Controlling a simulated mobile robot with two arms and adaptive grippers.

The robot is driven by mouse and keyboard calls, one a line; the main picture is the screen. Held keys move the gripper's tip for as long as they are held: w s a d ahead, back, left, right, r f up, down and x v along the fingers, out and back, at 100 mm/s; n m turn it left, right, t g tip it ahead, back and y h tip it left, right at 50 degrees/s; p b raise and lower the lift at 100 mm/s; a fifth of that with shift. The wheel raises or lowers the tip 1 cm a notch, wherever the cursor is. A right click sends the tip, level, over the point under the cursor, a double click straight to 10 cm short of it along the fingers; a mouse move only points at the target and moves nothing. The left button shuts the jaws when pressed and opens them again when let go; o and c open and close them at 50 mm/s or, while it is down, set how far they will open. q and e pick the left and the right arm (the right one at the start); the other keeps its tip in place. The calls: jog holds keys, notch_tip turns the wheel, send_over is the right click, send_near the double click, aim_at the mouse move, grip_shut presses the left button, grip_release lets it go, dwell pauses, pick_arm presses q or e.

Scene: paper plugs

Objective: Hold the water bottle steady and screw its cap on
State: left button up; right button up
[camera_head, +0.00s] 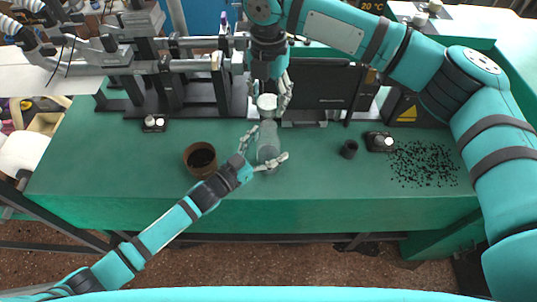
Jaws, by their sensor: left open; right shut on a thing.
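The clear water bottle (267,142) stands upright on the green table, near the middle of the head view. My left gripper (267,147) reaches in from the lower left, its fingers open on either side of the bottle. I cannot tell whether they touch it. My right gripper (268,95) points down from above and is shut on the white cap (267,102). The cap is right above the bottle's top. The bottle's neck is hard to make out, so I cannot tell whether cap and neck touch.
A brown pot (200,158) stands left of the bottle. A small dark cup (349,149), a black device with a white button (380,141) and scattered black bits (423,164) lie to the right. Dark machinery (318,85) lines the table's back. The green table's front (330,185) is clear.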

pick_arm(q)
jog(key=shift+w+d, duration=0.15)
grip_shut()
pick_arm(e)
send_over(268, 131)
jog(key=shift+f, duration=2.5)
